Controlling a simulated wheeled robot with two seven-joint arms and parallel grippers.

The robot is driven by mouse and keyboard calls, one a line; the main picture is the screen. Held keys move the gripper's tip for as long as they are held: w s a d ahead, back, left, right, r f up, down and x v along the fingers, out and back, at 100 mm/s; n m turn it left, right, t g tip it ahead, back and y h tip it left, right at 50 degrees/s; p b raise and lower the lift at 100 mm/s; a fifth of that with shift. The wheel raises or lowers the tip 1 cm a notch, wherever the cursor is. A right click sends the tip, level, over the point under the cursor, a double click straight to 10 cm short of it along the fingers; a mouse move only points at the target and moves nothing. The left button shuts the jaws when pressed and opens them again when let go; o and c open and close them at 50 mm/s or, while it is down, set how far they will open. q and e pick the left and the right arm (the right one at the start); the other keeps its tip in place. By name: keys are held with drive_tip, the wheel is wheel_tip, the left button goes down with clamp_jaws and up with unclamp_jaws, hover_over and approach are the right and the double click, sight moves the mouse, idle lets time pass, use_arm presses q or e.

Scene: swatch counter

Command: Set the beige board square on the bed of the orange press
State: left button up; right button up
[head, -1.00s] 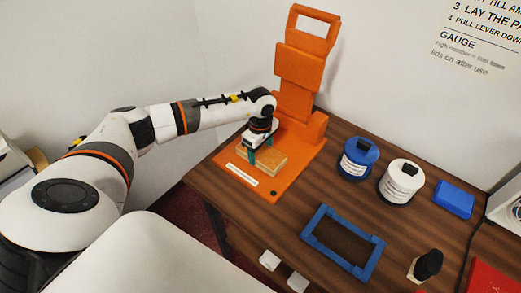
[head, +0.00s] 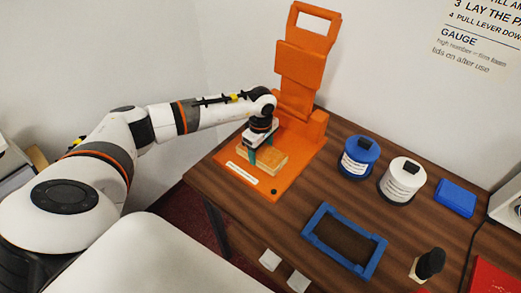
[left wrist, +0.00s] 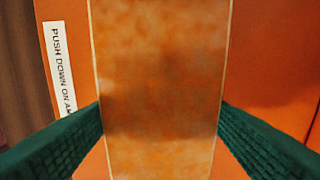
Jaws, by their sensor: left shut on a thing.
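The beige board (head: 268,162) is a small flat block at the bed (head: 283,178) of the orange press (head: 299,68). My left gripper (head: 262,151) is shut on it from above, with its green fingers on two opposite sides. In the left wrist view the board (left wrist: 160,90) fills the middle between the fingers, its long sides about in line with the white label strip (left wrist: 58,65). The bed (left wrist: 270,50) shows on both sides of it. I cannot tell whether the board touches the bed. The press stands upright and open. My right gripper is not in view.
A blue jar (head: 358,158), a white jar (head: 402,181) and a blue box (head: 455,198) stand right of the press. A blue frame (head: 318,218), a dark-topped bottle (head: 427,265) and two white pieces (head: 270,260) are nearer. Wood table (head: 335,190) is clear between press and frame.

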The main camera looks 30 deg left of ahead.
use_arm(q)
drive_tip(key=shift+s+d+f, duration=0.1)
drive_tip(key=shift+s+f, duration=0.3)
drive_tip(key=shift+f, duration=0.05)
drive_tip(key=o, duration=0.9)
drive_tip(key=shift+o, duration=1.2)
drive_tip(key=shift+s+r, duration=0.1)
drive_tip(key=shift+s, duration=0.1)
drive_tip(key=shift+w+r, duration=0.15)
drive_tip(key=shift+r, duration=0.15)
drive_tip(key=r+b, duration=0.1)
drive_tip(key=r, duration=0.1)
drive_tip(key=w+r, duration=0.1)
drive_tip(key=r, duration=0.1)
drive_tip(key=shift+r+b, duration=0.1)
drive_tip(key=shift+b, duration=0.25)
wheel_tip(320, 180, up, 8)
drive_tip(key=s+b, duration=0.1)
drive_tip(key=shift+s, duration=0.1)
